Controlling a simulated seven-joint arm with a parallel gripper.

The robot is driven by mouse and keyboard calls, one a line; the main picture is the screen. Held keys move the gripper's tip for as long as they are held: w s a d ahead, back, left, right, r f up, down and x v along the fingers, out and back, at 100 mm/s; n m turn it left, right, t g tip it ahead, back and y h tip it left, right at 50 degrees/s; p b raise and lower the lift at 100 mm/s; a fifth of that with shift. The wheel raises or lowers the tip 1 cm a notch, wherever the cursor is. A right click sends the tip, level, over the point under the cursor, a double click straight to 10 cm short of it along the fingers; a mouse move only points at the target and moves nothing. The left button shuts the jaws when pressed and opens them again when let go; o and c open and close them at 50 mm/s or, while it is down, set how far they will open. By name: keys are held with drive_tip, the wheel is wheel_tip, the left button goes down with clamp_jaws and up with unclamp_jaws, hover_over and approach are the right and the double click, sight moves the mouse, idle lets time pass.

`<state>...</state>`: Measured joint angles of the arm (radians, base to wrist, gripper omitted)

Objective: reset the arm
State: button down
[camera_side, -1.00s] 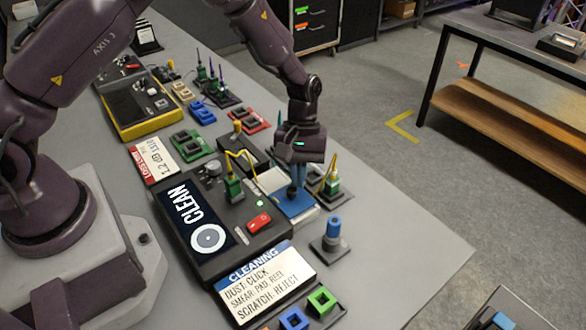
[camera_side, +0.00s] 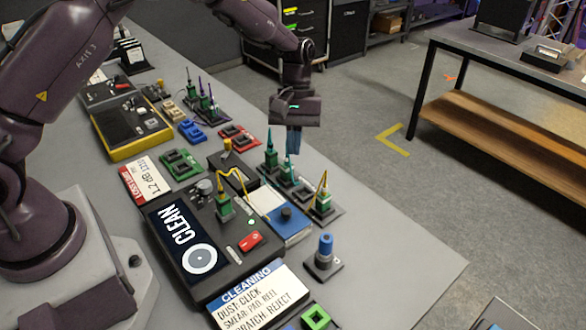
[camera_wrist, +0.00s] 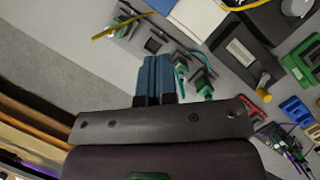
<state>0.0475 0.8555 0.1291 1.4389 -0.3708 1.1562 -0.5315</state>
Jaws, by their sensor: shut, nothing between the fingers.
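My gripper (camera_side: 293,145) is raised above the bench in the side view, over the far edge of the connector holder. Its blue fingers are together with nothing between them; they also show in the wrist view (camera_wrist: 156,62). Below and beside it, green connectors with teal boots (camera_side: 270,155) stand in a grey holder (camera_side: 294,186). A green connector with a yellow cable (camera_side: 322,201) stands at the holder's near end. Whether the fingers touch any connector I cannot tell from the side view, but they look clear above.
The black CLEAN unit (camera_side: 205,240) with a red switch (camera_side: 250,238) stands in front, beside a blue pad (camera_side: 287,214). A blue-capped post (camera_side: 325,250) is at right. Coloured blocks (camera_side: 182,162) lie further back. The bench's right side is bare.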

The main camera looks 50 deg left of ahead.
drive_tip(key=s+a+r+m+t+y, duration=0.2)
drive_tip(key=s+r+m+t, duration=0.6)
drive_tip(key=s+r, duration=1.4)
drive_tip(key=s+m+y, duration=0.1)
drive_tip(key=s, duration=0.1)
drive_tip(key=shift+s+a+t, duration=0.25)
drive_tip(key=shift+s+t, duration=0.05)
drive_tip(key=shift+s, duration=0.1)
idle(0.6)
